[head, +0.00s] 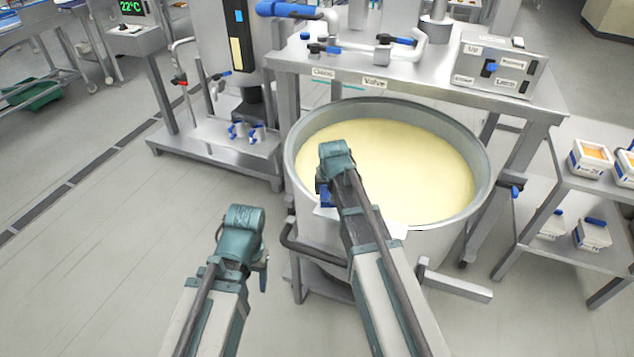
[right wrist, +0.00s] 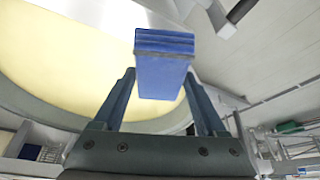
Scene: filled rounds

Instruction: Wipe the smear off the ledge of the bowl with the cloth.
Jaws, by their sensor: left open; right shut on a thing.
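The bowl (head: 478,190) is a large round metal vat filled with pale yellow stuff; its rim (right wrist: 40,112) also shows in the right wrist view. A pale flat ledge (head: 395,231) shows at the near side of the bowl, partly covered by my right arm. I cannot make out a smear on it. The cloth is a folded blue block (right wrist: 165,62) between the fingers of my right gripper (head: 322,187); a bit of it shows in the head view (head: 326,199). Whether it touches the ledge I cannot tell. My left gripper (head: 262,268) is open and empty, left of the bowl.
A steel bench (head: 400,80) with pipes, blue valves and a control box (head: 500,65) stands behind the bowl. A shelf rack (head: 560,225) with small boxes stands at the right. A dark bar handle (head: 310,250) juts from the bowl's left side. The floor at the left is clear.

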